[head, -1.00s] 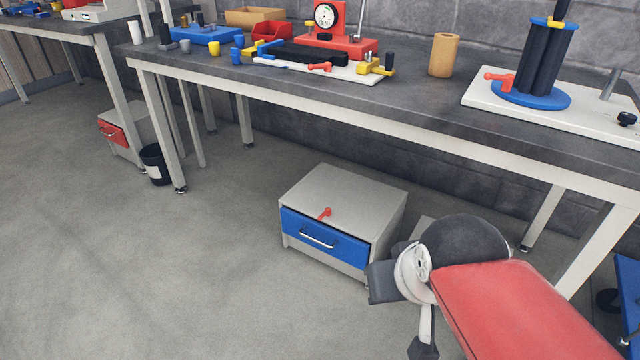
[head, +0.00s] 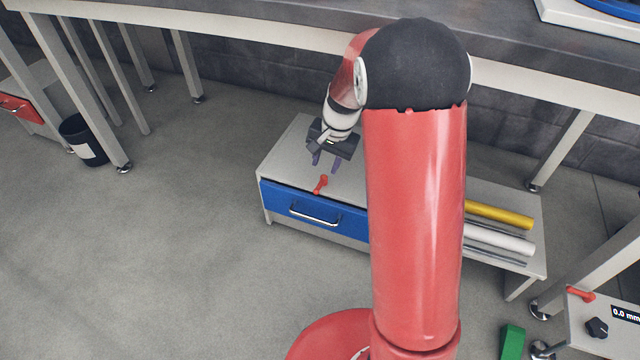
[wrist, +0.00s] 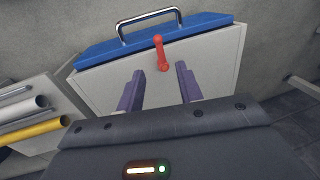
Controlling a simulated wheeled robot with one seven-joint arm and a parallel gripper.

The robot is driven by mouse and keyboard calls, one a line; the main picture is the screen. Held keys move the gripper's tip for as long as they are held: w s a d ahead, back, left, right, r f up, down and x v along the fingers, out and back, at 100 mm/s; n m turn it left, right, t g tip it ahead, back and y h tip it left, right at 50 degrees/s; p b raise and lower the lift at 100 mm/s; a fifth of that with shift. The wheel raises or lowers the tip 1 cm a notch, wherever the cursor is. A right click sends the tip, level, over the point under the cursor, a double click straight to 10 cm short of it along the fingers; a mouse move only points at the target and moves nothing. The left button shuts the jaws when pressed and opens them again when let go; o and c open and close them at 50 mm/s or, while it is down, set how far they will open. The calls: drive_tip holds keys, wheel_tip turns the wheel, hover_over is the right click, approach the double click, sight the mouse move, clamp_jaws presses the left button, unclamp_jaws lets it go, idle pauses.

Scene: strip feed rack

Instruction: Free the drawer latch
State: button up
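The drawer latch is a small red lever (head: 321,184) on top of a low grey cabinet (head: 284,160), close to the edge above the blue drawer front (head: 282,203). The drawer has a metal bar handle (head: 315,214). In the wrist view the red lever (wrist: 160,52) stands just beyond my fingertips, its arm reaching toward the drawer front. My gripper (head: 325,165) is over the cabinet top, behind the lever in the head view. Its two purple fingers are apart and empty in the wrist view (wrist: 158,80). I cannot tell whether they touch the top.
A low shelf right of the cabinet holds yellow and white rolls (head: 499,215). A workbench (head: 260,33) stands above and behind. A bin (head: 83,139) is at the left. A panel with a red lever (head: 580,294) is at lower right. The floor in front is clear.

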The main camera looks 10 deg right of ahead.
sight(320, 185)
drive_tip(key=f, duration=0.3)
drive_tip(key=w+f+b, duration=0.1)
drive_tip(key=f, duration=0.2)
drive_tip(key=a+f, duration=0.1)
drive_tip(key=f, duration=0.2)
drive_tip(key=shift+w+f+b, duration=0.15)
drive_tip(key=shift+w+b, duration=0.15)
drive_tip(key=shift+b, duration=0.05)
clamp_jaws()
